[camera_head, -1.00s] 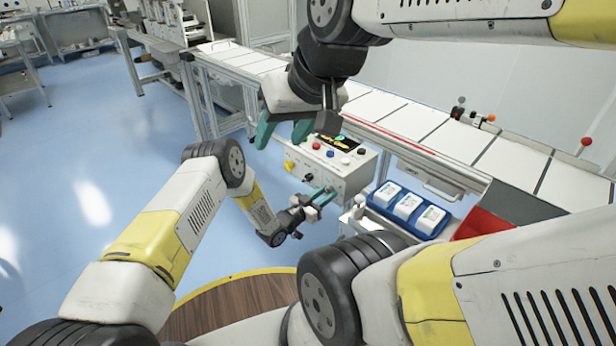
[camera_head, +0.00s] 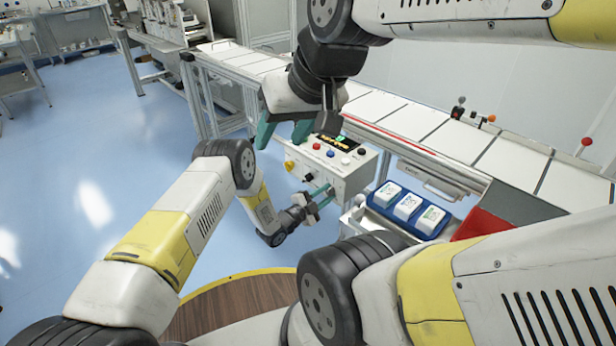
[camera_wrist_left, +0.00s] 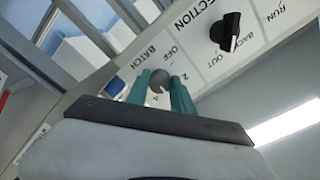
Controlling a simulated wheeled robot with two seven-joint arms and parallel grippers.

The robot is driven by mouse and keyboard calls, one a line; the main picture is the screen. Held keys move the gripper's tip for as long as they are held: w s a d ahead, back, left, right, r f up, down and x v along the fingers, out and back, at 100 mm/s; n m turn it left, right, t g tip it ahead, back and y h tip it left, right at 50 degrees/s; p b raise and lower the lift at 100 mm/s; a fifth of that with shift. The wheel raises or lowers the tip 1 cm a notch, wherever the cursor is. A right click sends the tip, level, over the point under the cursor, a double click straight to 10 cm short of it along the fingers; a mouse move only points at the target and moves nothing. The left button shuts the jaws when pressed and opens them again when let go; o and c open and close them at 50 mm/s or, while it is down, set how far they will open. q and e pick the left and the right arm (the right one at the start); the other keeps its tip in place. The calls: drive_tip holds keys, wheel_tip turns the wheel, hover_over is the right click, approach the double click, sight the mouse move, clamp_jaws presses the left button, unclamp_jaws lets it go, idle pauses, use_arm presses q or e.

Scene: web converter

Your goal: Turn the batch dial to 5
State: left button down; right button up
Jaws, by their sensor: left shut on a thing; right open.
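The white control box (camera_head: 352,180) stands at the end of the conveyor. The grey batch dial (camera_wrist_left: 160,80) shows in the left wrist view beside the printed words BATCH and OFF. My left gripper (camera_head: 323,194) is at the lower part of the box's front face. In the left wrist view its teal fingers (camera_wrist_left: 162,88) are shut on the dial, one on each side. They hide much of the dial's scale, and its setting cannot be read. My right gripper (camera_head: 284,132) is open and empty, above and left of the box.
A black selector switch (camera_wrist_left: 225,32) sits close to the dial. A yellow knob (camera_head: 289,166) and a black knob (camera_head: 307,178) are on the box front. Coloured buttons and a lit display (camera_head: 336,142) are on top. A blue tray (camera_head: 380,212) with white packs stands to the right.

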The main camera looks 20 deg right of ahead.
use_arm(q)
drive_tip(key=m, duration=0.4)
drive_tip(key=shift+m, duration=0.3)
drive_tip(key=m, duration=0.4)
drive_tip(key=shift+m, duration=0.3)
drive_tip(key=m, duration=0.4)
drive_tip(key=shift+m, duration=2.5)
drive_tip(key=c, duration=1.1)
unclamp_jaws()
drive_tip(key=shift+a, duration=0.1)
